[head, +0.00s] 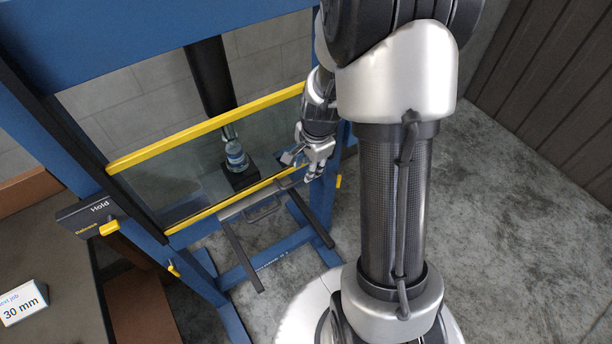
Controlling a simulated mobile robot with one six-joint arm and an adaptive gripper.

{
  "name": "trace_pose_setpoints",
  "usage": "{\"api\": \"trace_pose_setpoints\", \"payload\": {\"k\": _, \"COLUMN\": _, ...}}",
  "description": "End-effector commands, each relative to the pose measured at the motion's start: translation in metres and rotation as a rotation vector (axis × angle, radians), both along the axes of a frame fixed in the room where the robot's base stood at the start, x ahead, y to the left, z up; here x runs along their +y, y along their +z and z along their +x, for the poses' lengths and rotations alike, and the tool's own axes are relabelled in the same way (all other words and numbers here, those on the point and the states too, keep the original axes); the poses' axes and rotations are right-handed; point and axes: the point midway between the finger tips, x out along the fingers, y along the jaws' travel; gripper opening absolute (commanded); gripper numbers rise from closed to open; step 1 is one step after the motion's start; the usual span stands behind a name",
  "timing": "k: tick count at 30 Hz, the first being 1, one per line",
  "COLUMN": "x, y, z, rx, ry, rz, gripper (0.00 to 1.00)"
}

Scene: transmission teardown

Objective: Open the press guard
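The press guard is a clear panel (170,185) with a yellow upper rail (205,127) and a yellow lower rail (205,217). It spans the front of the blue press frame (60,135), and it looks lowered across the opening. A grey bar with a handle (262,212) runs along its lower edge. My gripper (303,170) is at the right end of the guard, close to the lower rail. I cannot tell whether it touches the guard. Its fingers are small and partly hidden, so their opening is unclear.
Behind the panel, a dark ram (210,75) stands above a pale part on a black block (240,174). A Hold/Release box (92,215) with a yellow lever is on the left post. Two dark arms (310,219) jut forward below. A table with a "30 mm" card (22,302) is at left.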

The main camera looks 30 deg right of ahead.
Motion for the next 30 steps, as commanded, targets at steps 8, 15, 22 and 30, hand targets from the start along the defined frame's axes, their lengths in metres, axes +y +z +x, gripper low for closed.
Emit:
{"api": "trace_pose_setpoints", "payload": {"k": 8, "x": 0.0, "y": -0.042, "z": 0.008, "rx": 0.0, "ry": 0.001, "rz": 0.0, "gripper": 0.31}}
{"api": "trace_pose_setpoints", "payload": {"k": 15, "x": 0.0, "y": -0.048, "z": 0.009, "rx": -0.001, "ry": 0.0, "rz": 0.0, "gripper": 0.31}}
{"api": "trace_pose_setpoints", "payload": {"k": 22, "x": 0.0, "y": -0.048, "z": 0.009, "rx": -0.001, "ry": 0.0, "rz": -0.001, "gripper": 0.27}}
{"api": "trace_pose_setpoints", "payload": {"k": 30, "x": 0.0, "y": -0.048, "z": 0.009, "rx": -0.001, "ry": 0.0, "rz": 0.0, "gripper": 0.09}}
